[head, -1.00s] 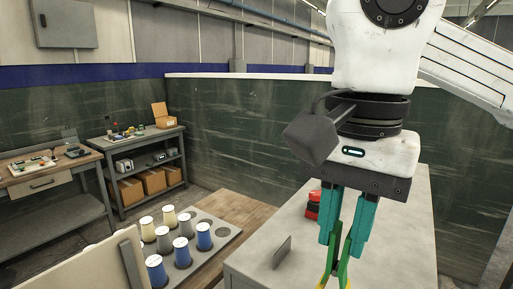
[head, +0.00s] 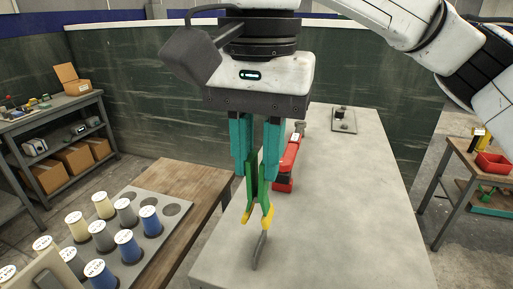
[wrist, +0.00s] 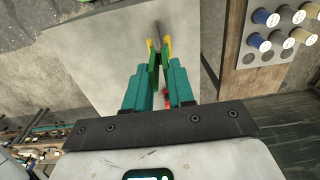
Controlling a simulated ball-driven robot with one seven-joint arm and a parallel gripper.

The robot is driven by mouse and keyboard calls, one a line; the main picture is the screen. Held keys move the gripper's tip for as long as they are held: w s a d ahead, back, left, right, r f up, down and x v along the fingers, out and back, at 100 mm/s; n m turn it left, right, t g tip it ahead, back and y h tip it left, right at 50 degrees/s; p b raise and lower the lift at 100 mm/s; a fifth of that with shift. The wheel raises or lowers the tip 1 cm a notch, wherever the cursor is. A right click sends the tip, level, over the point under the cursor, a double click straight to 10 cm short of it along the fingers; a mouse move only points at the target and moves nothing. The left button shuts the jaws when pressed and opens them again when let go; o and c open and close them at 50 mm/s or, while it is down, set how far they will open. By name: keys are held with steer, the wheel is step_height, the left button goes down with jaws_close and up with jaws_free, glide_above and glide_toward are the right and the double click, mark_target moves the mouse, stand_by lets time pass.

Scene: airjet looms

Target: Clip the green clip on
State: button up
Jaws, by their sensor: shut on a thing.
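My gripper (head: 256,172) has its teal fingers shut on the green clip (head: 258,190). The clip points down, with two yellow tips spread a little apart. In the head view the tips are at the upper end of a thin dark grey plate (head: 260,252) that stands on the grey table (head: 340,220). The wrist view also shows the green clip (wrist: 154,70) between the fingers, with the plate (wrist: 156,34) between or just beyond the yellow tips. I cannot tell whether the clip touches the plate.
A red tool (head: 288,162) lies on the table close behind the gripper. A small plate with a knob (head: 343,120) is at the table's far end. A rack of yarn cones (head: 163,239) stands to the left. The table's right side is clear.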

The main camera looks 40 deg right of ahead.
steer(key=shift+s+f+b, duration=0.1)
steer(key=shift+f+b, duration=1.65)
steer(key=shift+f, duration=0.6)
steer(key=shift+f, duration=0.2)
steer(key=shift+f+b, duration=0.35)
steer(key=shift+b, duration=0.15)
steer(key=shift+f+b, duration=0.45)
steer(key=shift+f, duration=0.15)
steer(key=o, duration=0.7)
steer(key=shift+o, duration=0.2)
step_height(320, 180, up, 11)
steer(key=shift+b, duration=0.3)
steer(key=shift+f, duration=0.15)
